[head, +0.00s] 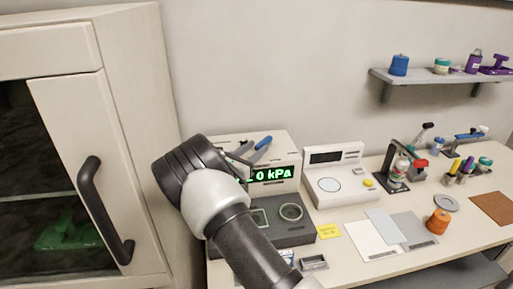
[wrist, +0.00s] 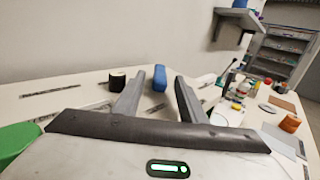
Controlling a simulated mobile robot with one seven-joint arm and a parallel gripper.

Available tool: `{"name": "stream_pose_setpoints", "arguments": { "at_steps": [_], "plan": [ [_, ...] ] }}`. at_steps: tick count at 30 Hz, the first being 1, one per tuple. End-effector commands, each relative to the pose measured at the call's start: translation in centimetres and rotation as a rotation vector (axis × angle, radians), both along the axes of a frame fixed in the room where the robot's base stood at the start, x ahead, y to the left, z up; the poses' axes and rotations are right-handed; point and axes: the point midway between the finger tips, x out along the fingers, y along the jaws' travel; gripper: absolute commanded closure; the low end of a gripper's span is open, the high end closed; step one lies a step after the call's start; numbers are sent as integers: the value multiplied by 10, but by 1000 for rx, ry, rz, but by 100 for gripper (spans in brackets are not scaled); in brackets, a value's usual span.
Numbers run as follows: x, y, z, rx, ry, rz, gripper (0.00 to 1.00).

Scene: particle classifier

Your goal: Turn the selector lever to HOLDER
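The particle classifier (head: 285,148) is a cream box with a green display reading 0 kPa, partly hidden by my arm in the head view. A blue lever handle (head: 262,144) lies on its top; I take it for the selector lever. In the wrist view the blue handle (wrist: 160,77) stands between and beyond my fingertips, with a black knob (wrist: 117,80) to its left. My gripper (wrist: 160,84) is open, its fingers apart around the line of the handle; contact is not visible. In the head view my gripper (head: 240,154) is partly hidden behind my wrist. The HOLDER marking is not readable.
A dark tray with round and square recesses (head: 300,228) sits before the box. A white scale (head: 336,177) stands to the right. A cabinet (head: 125,130) borders the left. A wall shelf (head: 430,77) hangs at right. A green object (wrist: 15,142) is close at left.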

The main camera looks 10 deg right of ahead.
Motion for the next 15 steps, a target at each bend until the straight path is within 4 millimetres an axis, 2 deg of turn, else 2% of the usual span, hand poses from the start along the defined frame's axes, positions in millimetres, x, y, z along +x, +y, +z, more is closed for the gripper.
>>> {"name": "stream_pose_setpoints", "arguments": {
  "at_steps": [4,12,15],
  "plan": [
    [7,-7,0,1,0,-1,62],
    [8,-8,0,1,0,0,62],
    [8,-8,0,2,-1,0,79]
  ]
}}
